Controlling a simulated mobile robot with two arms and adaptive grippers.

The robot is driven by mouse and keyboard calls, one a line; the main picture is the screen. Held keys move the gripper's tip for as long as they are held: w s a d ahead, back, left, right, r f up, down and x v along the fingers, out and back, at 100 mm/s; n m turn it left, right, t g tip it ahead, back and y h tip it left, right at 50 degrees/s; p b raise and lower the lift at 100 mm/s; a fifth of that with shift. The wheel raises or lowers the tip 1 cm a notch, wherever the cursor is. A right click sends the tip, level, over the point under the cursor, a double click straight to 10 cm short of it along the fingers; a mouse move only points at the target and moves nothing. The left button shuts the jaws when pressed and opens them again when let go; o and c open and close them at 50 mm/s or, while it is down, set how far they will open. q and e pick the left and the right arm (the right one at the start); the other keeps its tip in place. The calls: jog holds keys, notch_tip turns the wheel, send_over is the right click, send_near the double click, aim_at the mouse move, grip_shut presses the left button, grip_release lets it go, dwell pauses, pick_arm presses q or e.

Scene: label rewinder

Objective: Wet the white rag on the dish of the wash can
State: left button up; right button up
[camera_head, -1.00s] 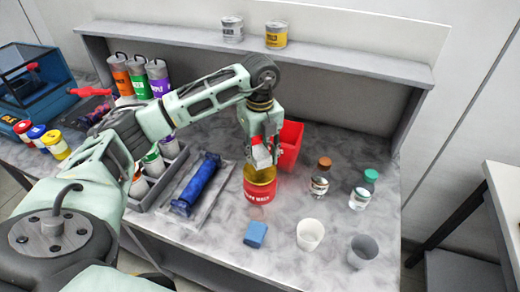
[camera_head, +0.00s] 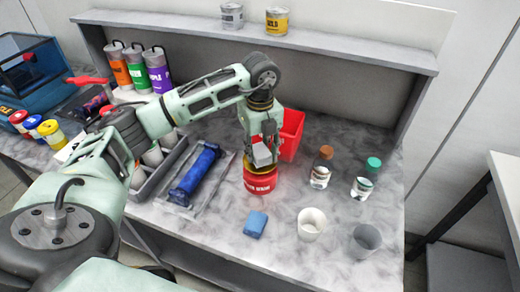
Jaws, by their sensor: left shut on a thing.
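My left gripper (camera_head: 262,150) is shut on the white rag (camera_head: 262,155), which shows as a pale grey-white block between the fingers. The gripper points down over the red wash can (camera_head: 260,184), which stands upright on the grey bench. The rag is at the can's yellowish dish (camera_head: 249,169). The gripper and rag cover most of the dish, and the exact contact is hard to see. My right gripper is not in view.
A red bin (camera_head: 292,134) stands close behind the gripper. A blue block (camera_head: 256,224), white cup (camera_head: 311,223), grey cup (camera_head: 365,241) and two bottles (camera_head: 321,168) (camera_head: 366,179) stand nearby. A blue roll (camera_head: 195,174) lies left of the can.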

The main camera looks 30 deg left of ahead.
aim_at(260, 150)
pick_arm(q)
jog(key=shift+f, duration=0.4)
dwell(0.3)
jog(key=shift+f+b, duration=0.75)
jog(key=shift+b, duration=0.05)
dwell(0.4)
dwell(0.6)
jog(key=shift+r+p, duration=2.45)
jog(key=shift+r, duration=1.15)
jog(key=shift+f, duration=0.1)
